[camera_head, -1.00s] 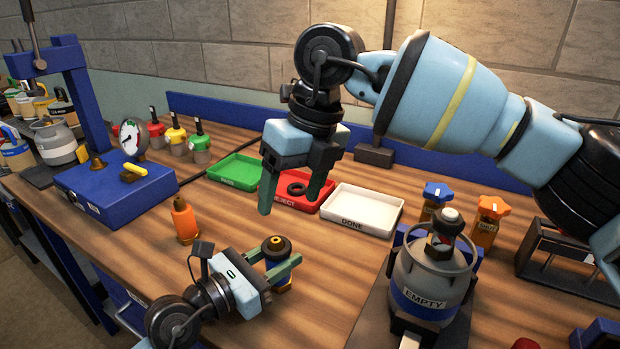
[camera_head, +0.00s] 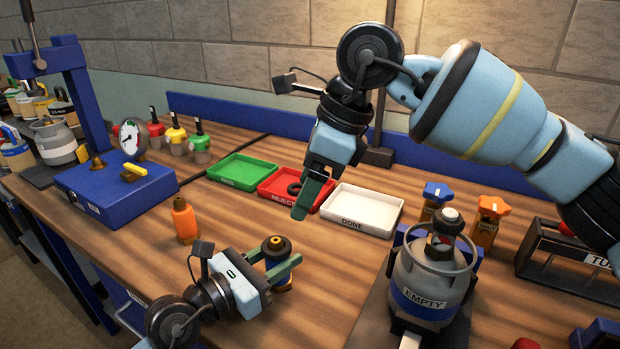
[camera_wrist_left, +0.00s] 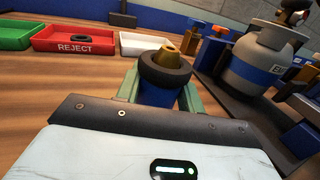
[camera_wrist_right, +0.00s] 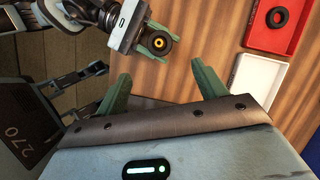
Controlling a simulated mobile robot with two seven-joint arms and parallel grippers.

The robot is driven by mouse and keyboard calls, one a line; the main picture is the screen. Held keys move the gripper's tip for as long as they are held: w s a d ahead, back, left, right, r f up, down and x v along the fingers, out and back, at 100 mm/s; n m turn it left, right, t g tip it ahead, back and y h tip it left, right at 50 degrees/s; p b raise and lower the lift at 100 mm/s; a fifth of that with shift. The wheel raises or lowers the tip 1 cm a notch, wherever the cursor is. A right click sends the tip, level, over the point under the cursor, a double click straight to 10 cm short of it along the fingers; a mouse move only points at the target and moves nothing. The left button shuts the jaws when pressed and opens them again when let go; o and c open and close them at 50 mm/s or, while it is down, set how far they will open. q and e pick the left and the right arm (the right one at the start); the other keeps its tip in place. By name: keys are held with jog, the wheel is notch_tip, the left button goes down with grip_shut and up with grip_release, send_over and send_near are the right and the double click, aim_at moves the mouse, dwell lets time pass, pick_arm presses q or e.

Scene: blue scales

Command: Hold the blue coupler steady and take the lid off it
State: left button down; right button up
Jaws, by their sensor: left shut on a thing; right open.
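The blue coupler (camera_head: 278,268) stands on the bench with a dark ring-shaped lid and a brass tip (camera_head: 276,244) on top. It also shows in the left wrist view, with its blue body (camera_wrist_left: 160,95) below the dark lid (camera_wrist_left: 165,72). My left gripper (camera_head: 283,270) is shut on the coupler's body, one finger on each side. My right gripper (camera_head: 309,200) is open and empty, above the bench near the red tray. In the right wrist view the coupler (camera_wrist_right: 157,43) lies beyond the open fingers (camera_wrist_right: 162,82).
A green tray (camera_head: 222,178), a red REJECT tray (camera_head: 268,194) holding a black ring, and a white DONE tray (camera_head: 390,222) line the back. An orange bottle (camera_head: 185,222) stands left of the coupler. A grey EMPTY cylinder (camera_head: 405,272) stands right. Bench between is clear.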

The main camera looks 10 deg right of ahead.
aim_at(280, 240)
jog(key=x, duration=1.1)
jog(key=shift+f, duration=0.2)
jog(key=shift+c, duration=0.2)
jog(key=c, duration=1.1)
jog(key=shift+r, duration=0.1)
jog(key=shift+c, duration=0.2)
jog(key=shift+r, duration=0.45)
jog(key=shift+r, duration=0.65)
jog(key=shift+r, duration=0.1)
